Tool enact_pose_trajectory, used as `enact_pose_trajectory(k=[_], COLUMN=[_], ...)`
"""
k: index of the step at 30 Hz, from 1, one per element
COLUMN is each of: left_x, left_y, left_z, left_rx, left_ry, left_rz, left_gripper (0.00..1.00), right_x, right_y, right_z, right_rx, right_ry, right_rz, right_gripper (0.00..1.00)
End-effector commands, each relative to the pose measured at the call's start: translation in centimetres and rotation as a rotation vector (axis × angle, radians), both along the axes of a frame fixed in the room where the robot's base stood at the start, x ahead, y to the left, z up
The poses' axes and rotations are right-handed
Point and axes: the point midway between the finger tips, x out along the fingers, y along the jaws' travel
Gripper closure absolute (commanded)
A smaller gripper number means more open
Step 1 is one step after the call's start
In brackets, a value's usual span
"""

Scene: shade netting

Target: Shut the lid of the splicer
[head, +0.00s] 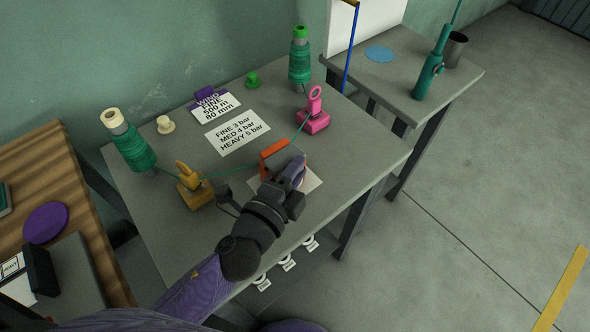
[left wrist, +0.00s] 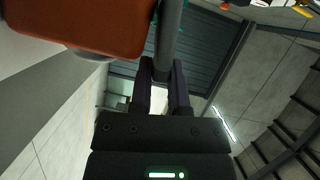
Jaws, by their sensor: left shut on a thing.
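The splicer (head: 272,147), an orange-red block with a grey part, sits on a white sheet (head: 312,181) on the grey table. My left gripper (head: 293,172) is at its front right side and covers part of it. In the left wrist view the orange-red body (left wrist: 85,25) fills the upper left. A dark grey bar (left wrist: 171,35) runs down between the fingers of my left gripper (left wrist: 166,85), which is shut on it. The bar looks like part of the lid. How far the lid is open is hidden by my gripper. My right gripper is not in view.
A yellow stand (head: 195,187) and a pink stand (head: 314,117) guide green twine to either side of the splicer. Green spools (head: 135,150) (head: 299,63) stand behind. A rate card (head: 236,132) lies flat. White tags (head: 287,263) hang at the front edge.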

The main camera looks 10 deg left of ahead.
Motion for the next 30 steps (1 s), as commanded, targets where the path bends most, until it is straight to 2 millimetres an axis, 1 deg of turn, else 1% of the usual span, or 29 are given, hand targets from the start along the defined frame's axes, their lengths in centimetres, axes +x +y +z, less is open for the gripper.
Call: enact_pose_trajectory(k=[1, 4, 10, 19, 20, 21, 23, 24, 25, 30], left_x=[-0.05, -0.06, -0.07, -0.07, -0.07, -0.07, -0.05, -0.05, -0.05, -0.05], left_y=[-0.06, -0.07, -0.08, -0.09, -0.09, -0.09, -0.08, -0.08, -0.07, -0.06], left_z=[-0.36, -0.4, -0.37, -0.32, -0.32, -0.32, -0.32, -0.31, -0.31, -0.29], left_rx=[0.007, 0.024, 0.037, 0.036, 0.036, 0.036, 0.037, 0.037, 0.037, 0.037], left_ry=[-0.004, -0.017, -0.028, -0.029, -0.029, -0.029, -0.029, -0.029, -0.029, -0.029], left_rz=[-0.001, 0.0, -0.001, -0.001, -0.001, -0.001, -0.001, -0.001, -0.001, -0.001], left_gripper=[1.0, 1.0, 1.0, 1.0, 0.77, 0.68, 0.56, 0.47, 0.43, 0.43], right_x=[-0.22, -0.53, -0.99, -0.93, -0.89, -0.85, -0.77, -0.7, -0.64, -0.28], right_y=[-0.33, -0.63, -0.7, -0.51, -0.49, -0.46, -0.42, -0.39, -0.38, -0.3], right_z=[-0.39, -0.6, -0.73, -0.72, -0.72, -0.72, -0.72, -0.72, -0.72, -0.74], right_rx=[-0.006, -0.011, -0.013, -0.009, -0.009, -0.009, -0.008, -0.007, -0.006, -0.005], right_ry=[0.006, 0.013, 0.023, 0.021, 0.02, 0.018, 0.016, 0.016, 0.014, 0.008], right_rz=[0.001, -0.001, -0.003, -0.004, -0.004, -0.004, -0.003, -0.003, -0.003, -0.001], right_gripper=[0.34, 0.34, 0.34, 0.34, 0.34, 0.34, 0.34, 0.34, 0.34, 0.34])
